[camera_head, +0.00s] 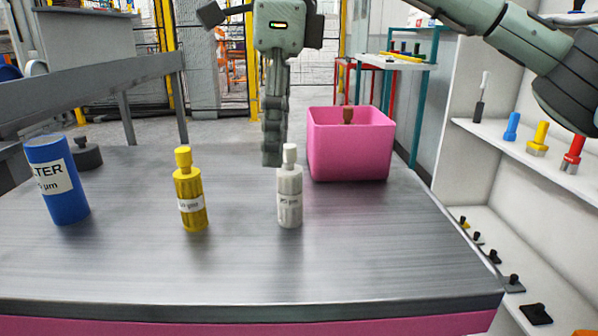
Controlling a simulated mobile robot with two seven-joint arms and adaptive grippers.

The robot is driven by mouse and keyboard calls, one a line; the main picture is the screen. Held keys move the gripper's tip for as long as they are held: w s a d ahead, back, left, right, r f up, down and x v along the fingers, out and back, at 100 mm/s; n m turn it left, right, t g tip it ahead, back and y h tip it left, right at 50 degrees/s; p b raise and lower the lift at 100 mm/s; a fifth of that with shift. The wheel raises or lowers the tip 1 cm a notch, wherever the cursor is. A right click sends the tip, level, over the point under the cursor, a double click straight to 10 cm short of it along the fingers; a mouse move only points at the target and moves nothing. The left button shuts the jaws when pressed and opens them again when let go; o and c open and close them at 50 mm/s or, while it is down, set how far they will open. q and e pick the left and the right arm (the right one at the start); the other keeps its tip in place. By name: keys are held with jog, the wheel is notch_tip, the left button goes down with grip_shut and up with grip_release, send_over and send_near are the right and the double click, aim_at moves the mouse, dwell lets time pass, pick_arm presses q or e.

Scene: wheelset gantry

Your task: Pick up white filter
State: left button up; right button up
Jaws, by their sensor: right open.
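The white filter (289,205) stands upright on the metal tabletop (345,250), with its cap on top and a label on its front. My right gripper (274,155) points straight down, its fingertips beside the filter's cap, slightly left and apparently behind it. It is open and seen edge-on, so the gap between its fingers hardly shows. It holds nothing that I can see. Whether it touches the filter is unclear. My left gripper is not in view.
A yellow filter (190,200) and a tilted blue filter can (60,185) stand left of the white filter. A dark knobbed piece (86,155) sits behind the can. A pink bin (350,148) stands at the back right. White shelves (465,160) with colored parts are at right. The front tabletop is clear.

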aim_at(289, 169)
jog(key=shift+w+d+r+h, duration=0.45)
jog(key=shift+d+r, duration=0.1)
jog(key=shift+d, duration=0.25)
jog(key=shift+w+d+f, duration=0.1)
jog(key=shift+d+f, duration=0.05)
jog(key=shift+d, duration=0.1)
notch_tip(289, 169, down, 2)
jog(key=shift+a+f, duration=0.1)
jog(key=shift+f, duration=0.1)
notch_tip(289, 169, down, 5)
jog(key=shift+a+r, duration=0.1)
jog(key=shift+a, duration=0.05)
jog(key=c, duration=1.3)
